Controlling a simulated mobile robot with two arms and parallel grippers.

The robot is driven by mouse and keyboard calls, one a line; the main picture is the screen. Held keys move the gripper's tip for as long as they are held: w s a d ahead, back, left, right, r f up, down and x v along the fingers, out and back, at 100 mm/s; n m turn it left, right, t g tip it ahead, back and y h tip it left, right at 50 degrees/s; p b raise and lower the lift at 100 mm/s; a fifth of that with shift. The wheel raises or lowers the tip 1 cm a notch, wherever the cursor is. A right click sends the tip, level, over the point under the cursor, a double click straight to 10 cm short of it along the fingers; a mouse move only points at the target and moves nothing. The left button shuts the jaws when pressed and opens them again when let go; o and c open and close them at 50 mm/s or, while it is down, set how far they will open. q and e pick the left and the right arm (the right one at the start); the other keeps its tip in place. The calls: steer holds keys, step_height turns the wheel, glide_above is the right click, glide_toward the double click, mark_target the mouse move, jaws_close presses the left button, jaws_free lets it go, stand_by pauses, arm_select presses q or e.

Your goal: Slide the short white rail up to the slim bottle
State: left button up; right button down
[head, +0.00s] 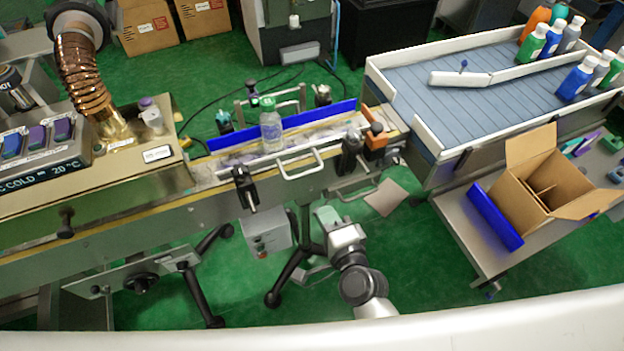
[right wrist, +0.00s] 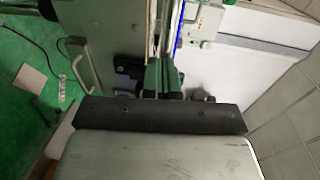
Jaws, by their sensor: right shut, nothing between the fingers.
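The slim bottle (head: 271,132), clear with a green cap, stands upright on the narrow conveyor in the head view. The short white rail (head: 283,152) runs along the conveyor's near side, with a white loop handle (head: 303,167) on its front. A strip of belt seems to show between rail and bottle, but I cannot tell the exact gap. My right gripper (head: 327,216) is below and in front of the conveyor, apart from rail and handle. In the right wrist view its green fingers (right wrist: 161,80) are together and empty. My left gripper is not in view.
A long blue rail (head: 285,126) lines the conveyor's far side. Black clamps (head: 244,187) and (head: 350,153) flank the white rail's handle. An orange block (head: 375,139) sits at the conveyor's right end. A grey control box (head: 266,236) stands left of my right gripper.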

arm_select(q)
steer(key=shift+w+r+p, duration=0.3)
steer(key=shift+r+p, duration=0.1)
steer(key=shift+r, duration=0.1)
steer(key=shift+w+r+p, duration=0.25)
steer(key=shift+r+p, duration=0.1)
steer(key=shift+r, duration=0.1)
arm_select(e)
steer(key=r+x, duration=0.1)
steer(key=x, duration=0.7)
steer(key=shift+w, duration=0.45)
